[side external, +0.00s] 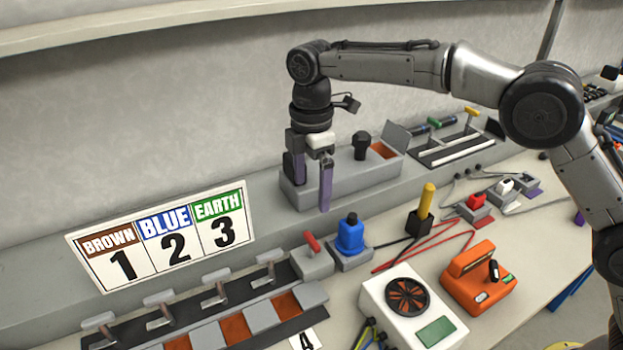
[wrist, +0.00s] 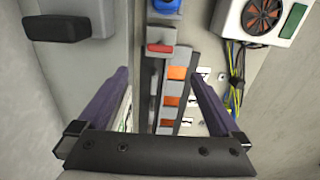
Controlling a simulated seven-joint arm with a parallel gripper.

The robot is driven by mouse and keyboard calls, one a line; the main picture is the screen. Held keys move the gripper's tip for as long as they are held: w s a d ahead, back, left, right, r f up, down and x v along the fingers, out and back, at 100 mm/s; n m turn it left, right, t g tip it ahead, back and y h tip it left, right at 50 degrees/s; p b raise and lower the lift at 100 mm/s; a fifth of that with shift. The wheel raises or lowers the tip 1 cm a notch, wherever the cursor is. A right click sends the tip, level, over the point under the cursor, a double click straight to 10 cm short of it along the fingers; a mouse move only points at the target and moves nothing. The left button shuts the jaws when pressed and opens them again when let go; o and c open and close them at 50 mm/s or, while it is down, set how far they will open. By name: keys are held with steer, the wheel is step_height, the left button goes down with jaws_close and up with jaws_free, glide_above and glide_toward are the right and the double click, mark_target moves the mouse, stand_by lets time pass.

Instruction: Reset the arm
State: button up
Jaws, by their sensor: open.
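My gripper (side external: 312,182) is open, with its two purple fingers apart and nothing between them. In the side external view it points down in front of a grey box (side external: 365,180) on the back ledge, above the bench. In the wrist view my gripper (wrist: 165,100) shows its fingers spread wide at left and right. Between and beyond them lie the strip of orange slots (wrist: 178,73) and the red-handled switch (wrist: 160,48). Whether a finger touches the grey box cannot be told.
A sign reading BROWN 1, BLUE 2, EARTH 3 (side external: 165,237) stands at left. A blue knob (side external: 350,235), red lever (side external: 312,242), yellow-handled lever (side external: 426,201), white fan unit (side external: 413,310) and orange device (side external: 480,280) stand on the bench. Cables lie between them.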

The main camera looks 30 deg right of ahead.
steer(key=shift+r, duration=0.5)
